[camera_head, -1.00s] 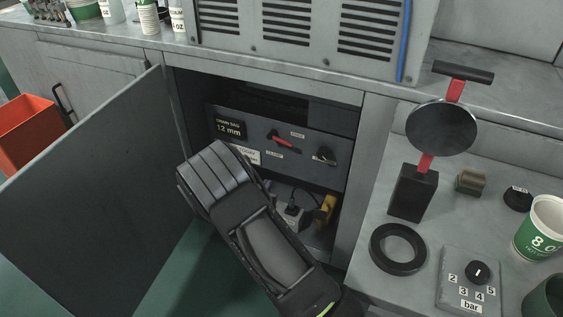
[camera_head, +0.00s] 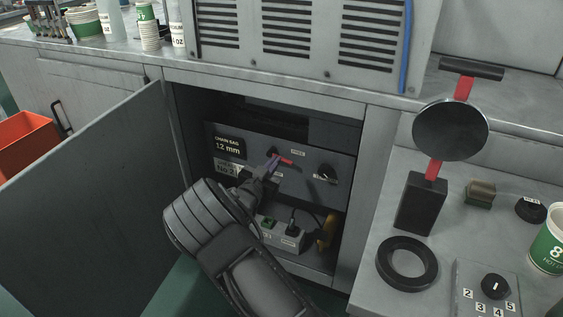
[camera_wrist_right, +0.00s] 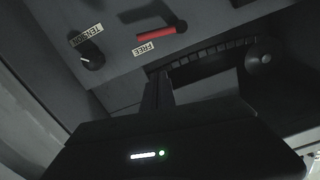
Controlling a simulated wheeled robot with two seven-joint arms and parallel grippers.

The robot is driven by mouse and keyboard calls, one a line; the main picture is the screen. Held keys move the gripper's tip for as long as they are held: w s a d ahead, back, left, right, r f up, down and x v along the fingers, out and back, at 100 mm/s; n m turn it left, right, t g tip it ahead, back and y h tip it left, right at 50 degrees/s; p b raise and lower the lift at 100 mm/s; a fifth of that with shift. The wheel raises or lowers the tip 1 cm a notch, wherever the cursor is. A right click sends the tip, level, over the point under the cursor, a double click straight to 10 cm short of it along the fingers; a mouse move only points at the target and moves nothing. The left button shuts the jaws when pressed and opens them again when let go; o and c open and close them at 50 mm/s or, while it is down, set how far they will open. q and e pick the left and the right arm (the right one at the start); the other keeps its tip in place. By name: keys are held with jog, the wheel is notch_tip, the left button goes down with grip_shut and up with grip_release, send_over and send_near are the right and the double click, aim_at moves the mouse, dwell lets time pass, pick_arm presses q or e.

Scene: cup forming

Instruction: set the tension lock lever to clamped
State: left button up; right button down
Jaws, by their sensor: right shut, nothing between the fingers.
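The red tension lock lever (camera_head: 287,161) is on the dark panel inside the open cabinet. It slants slightly down to the right from its dark pivot, below the FREE label. It also shows in the wrist view (camera_wrist_right: 157,40), lying beside the FREE label (camera_wrist_right: 144,48). My right gripper (camera_head: 271,168) is shut and empty, its fingertips in front of the panel just below the lever and partly overlapping it in the head view. In the wrist view its fingers (camera_wrist_right: 158,90) show apart from the lever. The CLAMP label is mostly hidden by the gripper. My left gripper is not in view.
A black tension knob (camera_head: 327,174) is right of the lever. A power strip (camera_head: 283,237) and yellow item (camera_head: 327,232) sit below the panel. The open cabinet door (camera_head: 85,190) stands at left. The counter at right holds a black ring (camera_head: 384,272) and a black-based stand (camera_head: 421,203).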

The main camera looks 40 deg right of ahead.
jog(key=w+d+f+b, duration=0.2)
jog(key=w+d+f, duration=0.2)
jog(key=d, duration=0.2)
jog(key=shift+d+f, duration=0.1)
jog(key=shift+f, duration=0.05)
dwell(0.4)
jog(key=shift+f+m+b, duration=0.15)
jog(key=shift+m+b, duration=0.15)
jog(key=shift+b, duration=0.05)
